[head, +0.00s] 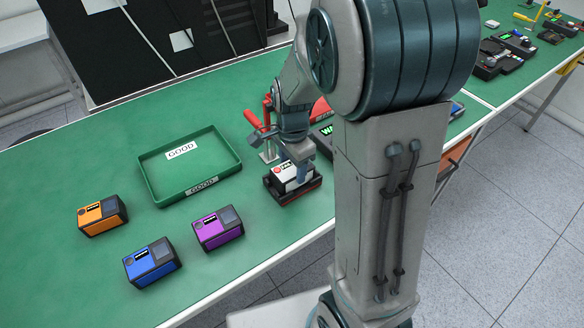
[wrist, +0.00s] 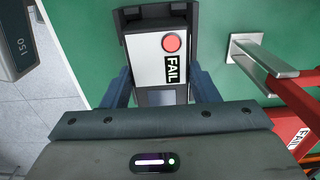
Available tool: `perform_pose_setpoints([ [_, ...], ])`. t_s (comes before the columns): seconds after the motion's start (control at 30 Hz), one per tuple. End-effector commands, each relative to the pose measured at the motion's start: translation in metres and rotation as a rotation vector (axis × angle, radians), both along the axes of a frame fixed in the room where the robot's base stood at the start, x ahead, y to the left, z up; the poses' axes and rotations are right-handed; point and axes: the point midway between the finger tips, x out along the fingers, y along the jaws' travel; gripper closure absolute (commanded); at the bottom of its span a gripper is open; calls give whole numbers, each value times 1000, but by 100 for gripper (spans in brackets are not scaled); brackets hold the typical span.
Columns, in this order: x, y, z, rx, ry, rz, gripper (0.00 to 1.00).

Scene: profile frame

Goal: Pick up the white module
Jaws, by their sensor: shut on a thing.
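The white module (head: 287,172) sits in a black and red base (head: 300,192) near the table's front edge. In the wrist view the white module (wrist: 149,62) shows a red round button and a FAIL label, with black parts around its far end. My gripper (head: 299,167) points down over it. In the wrist view its blue fingers (wrist: 160,88) stand on both sides of the module, shut on it. The fingers' contact and the module's near end are partly hidden. I cannot tell whether the module is clear of the base.
A green tray marked GOOD (head: 150,180) lies left of my gripper. Orange (head: 102,215), blue (head: 151,263) and purple (head: 218,229) modules stand at the front left. A red-handled clamp (head: 268,133) stands close behind my gripper. Green table is bare between tray and base.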

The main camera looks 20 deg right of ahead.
Motion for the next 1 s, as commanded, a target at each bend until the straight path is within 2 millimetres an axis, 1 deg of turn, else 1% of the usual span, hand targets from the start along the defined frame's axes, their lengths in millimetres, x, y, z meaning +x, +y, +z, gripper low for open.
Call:
perform_pose_setpoints([
  [0.17, 1, 0, 20, 0, -5, 1, 74],
  [0.27, 1, 0, 40, 1, -8, 1, 74],
  [0.3, -1, -11, 43, 0, -5, -5, 74],
  [0.5, -8, -58, 71, 0, -5, -8, 74],
  [0.7, -13, -95, 93, -1, -3, -4, 74],
  [0.83, -15, -108, 102, -1, -3, -1, 74],
  [1.0, -17, -115, 107, -1, -1, 1, 74],
])
